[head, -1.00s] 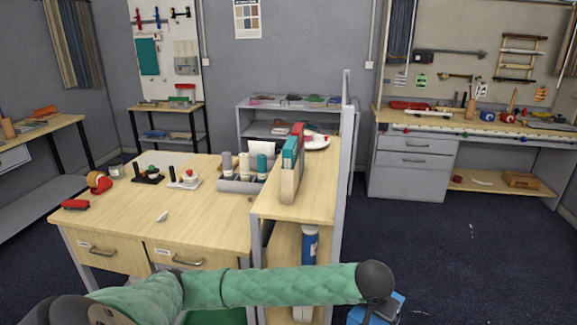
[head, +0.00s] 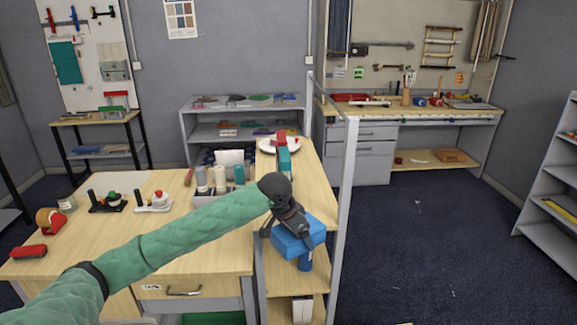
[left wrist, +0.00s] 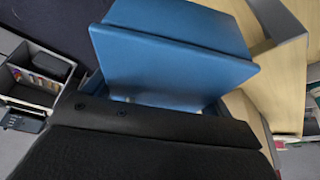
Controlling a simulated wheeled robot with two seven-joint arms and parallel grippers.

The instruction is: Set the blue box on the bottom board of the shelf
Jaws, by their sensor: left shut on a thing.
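The blue box (head: 298,237) is held by my left gripper (head: 290,220), in front of the shelf's open side and below its top board. The blue box also fills the upper middle of the left wrist view (left wrist: 170,60), with the black gripper body below it. The shelf (head: 347,190) has pale wooden boards and grey uprights and stands against the workbench's right end. My right gripper is out of view.
The workbench (head: 130,250) lies left. Open floor (head: 430,240) lies right.

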